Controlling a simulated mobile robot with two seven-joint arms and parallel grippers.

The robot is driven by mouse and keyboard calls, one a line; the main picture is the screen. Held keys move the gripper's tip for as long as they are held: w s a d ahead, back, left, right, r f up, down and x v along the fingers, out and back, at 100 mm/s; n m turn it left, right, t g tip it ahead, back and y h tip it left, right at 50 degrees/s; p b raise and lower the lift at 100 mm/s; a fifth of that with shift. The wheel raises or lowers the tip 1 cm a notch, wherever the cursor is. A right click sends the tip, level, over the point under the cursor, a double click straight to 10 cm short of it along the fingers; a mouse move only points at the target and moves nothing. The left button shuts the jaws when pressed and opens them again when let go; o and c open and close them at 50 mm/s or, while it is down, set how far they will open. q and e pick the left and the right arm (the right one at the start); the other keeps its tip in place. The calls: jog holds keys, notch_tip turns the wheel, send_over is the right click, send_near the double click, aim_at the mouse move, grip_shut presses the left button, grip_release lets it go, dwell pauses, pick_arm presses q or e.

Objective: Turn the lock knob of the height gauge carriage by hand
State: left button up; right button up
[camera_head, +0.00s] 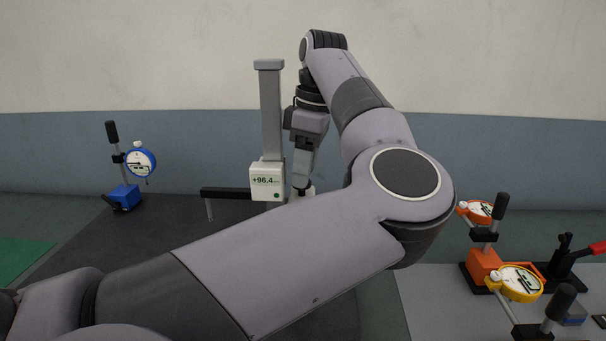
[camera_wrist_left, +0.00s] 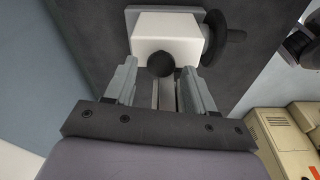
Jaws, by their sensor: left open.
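The height gauge stands upright on a dark plate, with a grey column (camera_head: 271,110) and a white carriage (camera_head: 267,181) reading about +96.4. My left gripper (camera_head: 302,186) points down just right of the carriage in the head view, its tips partly hidden by my forearm. In the left wrist view the open left gripper (camera_wrist_left: 160,68) has one finger on each side of a round black knob (camera_wrist_left: 160,65) in front of a white block. I cannot tell whether either finger touches the knob. My right gripper is not in view.
A black scriber arm (camera_head: 226,193) sticks out left of the carriage. A dark handwheel (camera_wrist_left: 216,38) sits right of the white block. A blue dial-indicator stand (camera_head: 124,196) is at left. Orange (camera_head: 486,266) and yellow (camera_head: 516,282) indicators stand at right.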

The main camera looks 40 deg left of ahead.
pick_arm(q)
jog(key=shift+s+a+r+p, duration=0.15)
jog(key=shift+r+p, duration=0.8)
jog(key=shift+r, duration=0.6)
jog(key=shift+a+r+p, duration=0.1)
jog(key=shift+r+p, duration=0.85)
jog(key=shift+r, duration=0.6)
